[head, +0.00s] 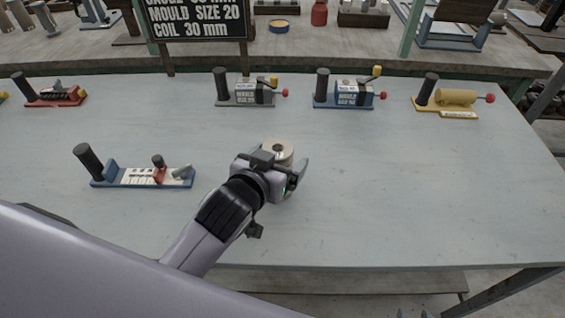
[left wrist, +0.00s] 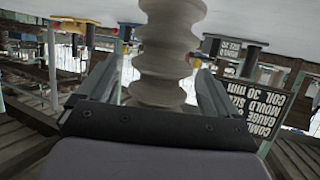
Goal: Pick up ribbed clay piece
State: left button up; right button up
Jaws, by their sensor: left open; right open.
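The ribbed clay piece (head: 280,149) is pale grey-beige and stands on the table, its round top with a dark centre showing beyond my left gripper. In the left wrist view the clay piece (left wrist: 166,50) shows its stacked ribs, upside down, between the two fingers. My left gripper (head: 275,165) is open, with one finger on each side of the piece; narrow gaps show, so it is not clamped. My wrist hides the piece's lower part in the head view. Two dark tips of my right gripper (head: 412,313) show apart at the bottom edge, empty and far from the piece.
A blue tool (head: 140,180) with a black handle lies left of my left gripper. Grey (head: 240,92), blue (head: 345,94) and yellow (head: 452,98) devices line the back, with a red one (head: 50,93) far left. A sign (head: 196,18) stands behind. The table's right side is clear.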

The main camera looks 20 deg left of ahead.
pick_arm(q)
jog(key=shift+w, duration=0.25)
jog(key=shift+s, duration=0.1)
jog(key=shift+s, duration=0.1)
jog(key=c, duration=1.3)
jog(key=shift+r, duration=0.1)
jog(key=shift+c, duration=1.1)
jog(key=shift+r, duration=0.1)
